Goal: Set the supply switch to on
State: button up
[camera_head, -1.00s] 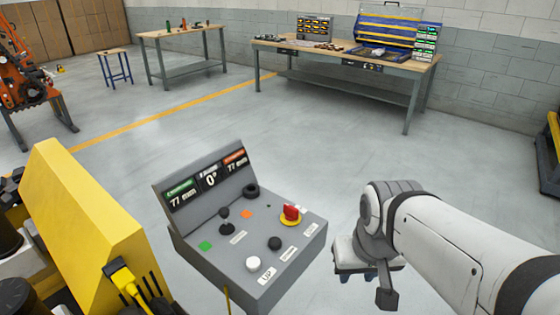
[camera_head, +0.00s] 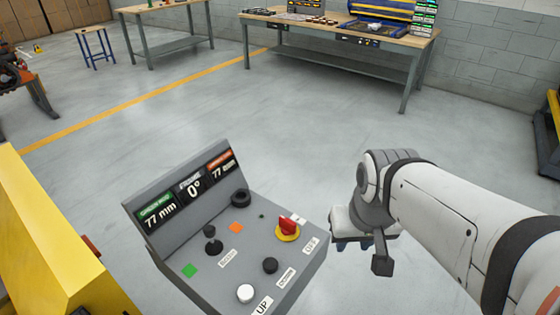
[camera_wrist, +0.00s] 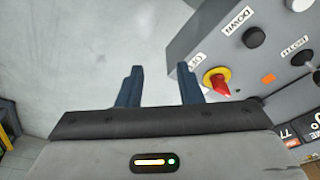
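A red rotary switch on a yellow round base (camera_head: 288,231) sits at the right side of the grey control console (camera_head: 228,235). In the wrist view the red switch (camera_wrist: 216,80) lies just right of my right fingertip, with a white label beside it that seems to read OFF. Which mark the knob points at is too small to tell. My gripper (camera_wrist: 160,85) is open and empty, its two dark blue fingers apart over bare floor. In the head view my gripper (camera_head: 353,244) is right of the console, apart from it, its fingers mostly hidden under the wrist.
The console also bears a white button (camera_head: 245,293), black knobs (camera_head: 270,265), a small joystick (camera_head: 213,243) and a display (camera_head: 187,190). A yellow machine part (camera_head: 50,240) stands at the left. Workbenches (camera_head: 340,40) stand far back. The floor between is clear.

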jog(key=n+g+p, duration=0.3)
jog(key=n+p, duration=0.4)
jog(key=n, duration=0.3)
send_over(288, 220)
jog(key=shift+d+f, duration=0.1)
jog(key=shift+f, duration=0.6)
notch_tip(288, 220, down, 7)
jog(key=shift+r, duration=0.1)
jog(key=shift+c, duration=0.2)
grip_shut()
